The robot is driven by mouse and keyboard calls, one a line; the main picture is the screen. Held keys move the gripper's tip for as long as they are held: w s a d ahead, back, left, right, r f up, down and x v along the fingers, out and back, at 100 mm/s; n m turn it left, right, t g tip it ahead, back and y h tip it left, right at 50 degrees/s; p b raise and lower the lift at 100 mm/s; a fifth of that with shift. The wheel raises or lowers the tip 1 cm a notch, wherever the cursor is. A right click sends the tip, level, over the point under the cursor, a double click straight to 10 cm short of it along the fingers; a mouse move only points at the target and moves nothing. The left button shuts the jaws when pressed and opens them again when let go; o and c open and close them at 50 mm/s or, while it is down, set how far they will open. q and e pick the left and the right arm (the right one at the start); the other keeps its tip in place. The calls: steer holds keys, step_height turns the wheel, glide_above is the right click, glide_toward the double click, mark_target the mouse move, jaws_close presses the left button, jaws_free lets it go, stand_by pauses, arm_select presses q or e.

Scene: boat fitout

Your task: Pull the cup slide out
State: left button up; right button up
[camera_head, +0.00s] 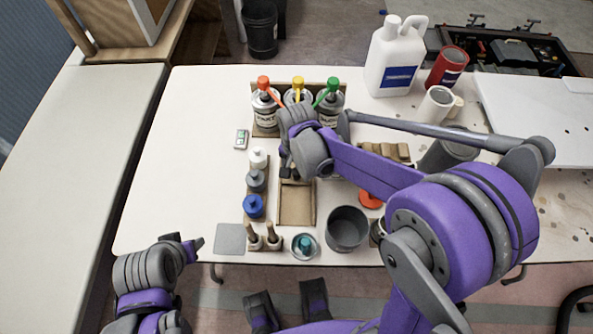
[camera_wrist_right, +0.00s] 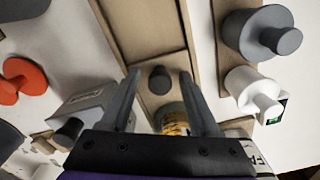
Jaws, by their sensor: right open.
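The cup slide (camera_head: 296,205) is a tan wooden channel with raised edges in the middle of the table. In the right wrist view its tan board (camera_wrist_right: 145,28) runs up the picture, with a dark grey knob (camera_wrist_right: 160,78) near its lower end. My right gripper (camera_head: 288,172) is over the slide's far end and hides it in the head view. Its fingers are apart, one on each side of the knob in the wrist view; I cannot tell whether they touch it. My left gripper (camera_head: 194,246) hangs at the table's front left, away from the slide; its finger opening is unclear.
Three cans with red, yellow and green tops (camera_head: 298,96) stand behind. A rack of white, grey and blue bottles (camera_head: 254,206) is close on the left. A grey cup (camera_head: 347,229) and an orange-red disc (camera_head: 369,199) are on the right. The table's left side is clear.

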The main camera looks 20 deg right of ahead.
jaws_close()
stand_by(0.4)
stand_by(1.1)
